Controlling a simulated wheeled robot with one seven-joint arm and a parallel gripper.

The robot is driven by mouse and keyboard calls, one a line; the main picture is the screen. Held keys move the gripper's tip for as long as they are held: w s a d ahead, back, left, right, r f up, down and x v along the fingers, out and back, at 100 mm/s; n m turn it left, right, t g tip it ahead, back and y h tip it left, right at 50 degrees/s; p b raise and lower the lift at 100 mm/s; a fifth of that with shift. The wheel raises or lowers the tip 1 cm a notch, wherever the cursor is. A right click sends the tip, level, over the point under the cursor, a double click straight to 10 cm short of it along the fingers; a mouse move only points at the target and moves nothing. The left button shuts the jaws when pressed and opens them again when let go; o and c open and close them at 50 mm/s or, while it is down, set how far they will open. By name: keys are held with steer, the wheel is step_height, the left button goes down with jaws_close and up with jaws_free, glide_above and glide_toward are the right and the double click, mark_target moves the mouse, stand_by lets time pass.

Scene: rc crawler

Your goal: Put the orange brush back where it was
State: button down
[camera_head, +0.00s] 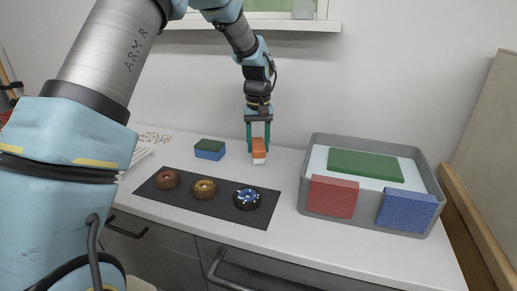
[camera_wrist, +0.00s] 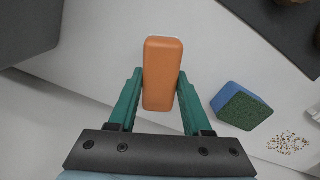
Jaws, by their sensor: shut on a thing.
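The orange brush (camera_head: 259,148) is upright, with a white lower part, at the back of the counter between the dark mat and the grey tray. In the wrist view the orange brush (camera_wrist: 163,72) shows its orange top between the two green fingers. My gripper (camera_head: 258,146) points down from above and is shut on the brush; it also shows in the wrist view (camera_wrist: 160,100). Whether the brush's bottom touches the counter I cannot tell.
A green and blue sponge (camera_head: 210,149) lies left of the brush.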

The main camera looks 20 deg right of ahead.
steer(key=shift+w+d+f+p, duration=0.1)
steer(key=shift+f+p, duration=0.2)
steer(key=shift+f, duration=0.4)
steer(key=shift+w+d+f+p, duration=0.1)
steer(key=shift+f+p, duration=0.15)
steer(key=shift+f, duration=0.4)
steer(key=shift+f, duration=0.15)
steer(key=shift+c, duration=1.7)
jaws_free()
